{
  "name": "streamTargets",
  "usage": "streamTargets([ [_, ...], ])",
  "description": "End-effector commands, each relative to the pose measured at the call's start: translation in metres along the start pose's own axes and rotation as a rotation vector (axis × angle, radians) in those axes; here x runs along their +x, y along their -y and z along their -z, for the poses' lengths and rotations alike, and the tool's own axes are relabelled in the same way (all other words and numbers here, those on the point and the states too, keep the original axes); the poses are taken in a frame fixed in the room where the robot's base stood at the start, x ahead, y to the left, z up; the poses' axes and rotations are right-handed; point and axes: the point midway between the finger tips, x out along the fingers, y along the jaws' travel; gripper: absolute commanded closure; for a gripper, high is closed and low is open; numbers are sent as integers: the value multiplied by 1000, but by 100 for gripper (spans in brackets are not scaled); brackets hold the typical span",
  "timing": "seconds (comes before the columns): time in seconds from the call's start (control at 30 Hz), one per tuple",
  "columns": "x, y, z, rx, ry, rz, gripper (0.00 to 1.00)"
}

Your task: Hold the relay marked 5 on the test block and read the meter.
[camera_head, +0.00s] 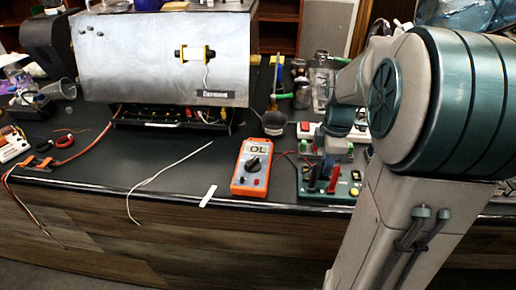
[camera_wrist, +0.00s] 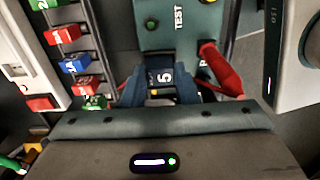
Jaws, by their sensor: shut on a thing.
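My gripper (camera_wrist: 165,90) is shut on the relay marked 5 (camera_wrist: 165,77), a dark block with a white number on top. The relay is at the edge of the green test block (camera_wrist: 172,38), which bears the word TEST and a green button. Whether the relay touches the contacts is hidden.
A rack of numbered coloured relays (camera_wrist: 75,66) is left of my gripper in the wrist view. A large metal brewer (camera_head: 165,60) stands at the back left. A white wire (camera_head: 165,172) lies on open bench.

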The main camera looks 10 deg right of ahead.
Motion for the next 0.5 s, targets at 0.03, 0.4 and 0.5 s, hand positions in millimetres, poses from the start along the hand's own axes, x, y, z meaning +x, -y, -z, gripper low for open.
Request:
streamTargets([
  [0.03,0,0,0,0,0,-1,96],
  [0.4,-3,0,0,0,0,-1,96],
  [0.5,-9,0,0,0,0,-1,96],
])
